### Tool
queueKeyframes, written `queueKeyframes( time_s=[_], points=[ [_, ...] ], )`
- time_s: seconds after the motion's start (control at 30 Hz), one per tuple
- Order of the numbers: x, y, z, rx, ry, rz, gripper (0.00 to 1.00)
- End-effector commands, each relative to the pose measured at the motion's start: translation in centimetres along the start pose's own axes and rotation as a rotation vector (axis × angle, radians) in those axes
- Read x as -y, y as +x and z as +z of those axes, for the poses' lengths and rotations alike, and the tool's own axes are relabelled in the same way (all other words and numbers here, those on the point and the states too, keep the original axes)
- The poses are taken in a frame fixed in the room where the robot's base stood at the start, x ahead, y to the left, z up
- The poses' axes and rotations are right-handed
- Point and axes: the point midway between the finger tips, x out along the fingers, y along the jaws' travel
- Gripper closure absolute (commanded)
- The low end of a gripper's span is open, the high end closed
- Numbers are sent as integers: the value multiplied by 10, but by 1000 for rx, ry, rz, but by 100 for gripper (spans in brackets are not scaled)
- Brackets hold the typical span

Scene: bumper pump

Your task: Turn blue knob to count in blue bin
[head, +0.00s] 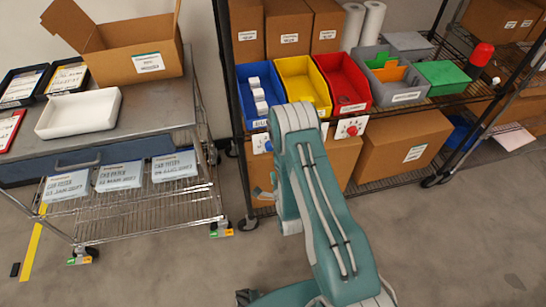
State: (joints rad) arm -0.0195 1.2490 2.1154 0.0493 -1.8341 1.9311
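The blue bin (246,75) stands at the left end of the rack shelf, with a few small white blocks lying in a row inside it. Below its front is a white panel (258,140) with a small blue knob (268,146). The knob's pointer and any count on the panel are too small to read. My teal arm rises just right of this panel and folds down in front of the rack. A grey part at its lower left, perhaps my gripper (263,194), shows below the panel, apart from the knob. Its fingers cannot be made out.
A yellow bin (302,82), a red bin (343,80) and a grey bin (407,97) stand to the right. A red knob (352,128) sits below the red bin. A wire cart (150,212) is at left. The floor between is clear.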

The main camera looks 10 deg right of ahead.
Motion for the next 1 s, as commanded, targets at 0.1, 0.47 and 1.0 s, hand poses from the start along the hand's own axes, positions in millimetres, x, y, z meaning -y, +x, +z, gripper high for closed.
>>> queueKeyframes(
  time_s=[0.1,0.47,1.0],
  points=[
    [-1,-20,-1,-1,0,4,14],
    [0,-34,0,0,0,1,14],
    [4,-29,1,14,-619,21,14]
  ],
)
